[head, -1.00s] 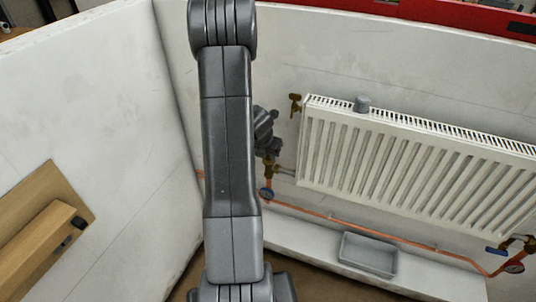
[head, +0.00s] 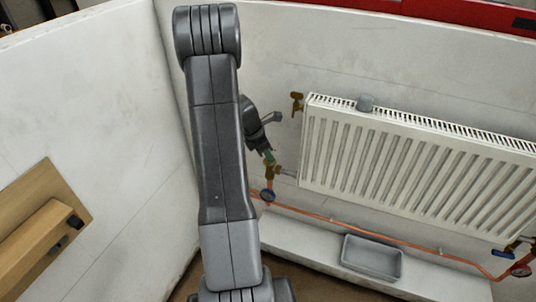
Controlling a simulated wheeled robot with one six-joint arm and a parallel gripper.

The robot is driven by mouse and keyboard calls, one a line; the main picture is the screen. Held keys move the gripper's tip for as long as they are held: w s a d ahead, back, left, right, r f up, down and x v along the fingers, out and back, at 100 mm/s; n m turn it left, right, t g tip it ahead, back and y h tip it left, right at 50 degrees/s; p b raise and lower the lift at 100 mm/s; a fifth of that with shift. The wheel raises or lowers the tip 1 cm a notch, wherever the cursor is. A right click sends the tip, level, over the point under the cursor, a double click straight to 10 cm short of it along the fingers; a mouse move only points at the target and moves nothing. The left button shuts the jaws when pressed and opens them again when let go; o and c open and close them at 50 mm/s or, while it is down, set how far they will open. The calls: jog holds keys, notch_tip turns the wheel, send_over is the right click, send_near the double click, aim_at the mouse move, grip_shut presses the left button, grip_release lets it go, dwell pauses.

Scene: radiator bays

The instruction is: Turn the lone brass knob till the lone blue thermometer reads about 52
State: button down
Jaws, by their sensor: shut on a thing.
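My gripper (head: 266,150) is at the top of the brass valve (head: 274,172) to the left of the radiator, tilted, with its jaws shut on the knob there. The knob itself is mostly hidden by the jaws, and a small greenish patch shows at their tips. The blue-rimmed thermometer (head: 267,196) sits on the pipe just below the valve. Its dial is too small to read. My arm passes close to its left.
A white radiator (head: 410,165) fills the right, with a grey object (head: 365,102) on top and a brass fitting (head: 296,102) at its upper left corner. A blue lever (head: 503,254) and red-rimmed gauge (head: 520,270) are lower right. A grey tray (head: 372,277) lies below.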

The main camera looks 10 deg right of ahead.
jog(key=m, duration=0.2)
jog(key=m+g, duration=0.1)
jog(key=shift+w+m, duration=0.2)
jog(key=shift+m, duration=0.2)
jog(key=m+g, duration=0.1)
jog(key=m, duration=0.1)
jog(key=m+g, duration=0.1)
jog(key=m, duration=0.1)
jog(key=shift+w+y, duration=0.1)
jog(key=shift+y, duration=0.2)
jog(key=shift+m, duration=0.3)
jog(key=c, duration=1.3)
grip_release()
jog(key=b+v, duration=0.1)
jog(key=v, duration=1.2)
jog(key=shift+w+r, duration=0.15)
jog(key=shift+r, duration=0.25)
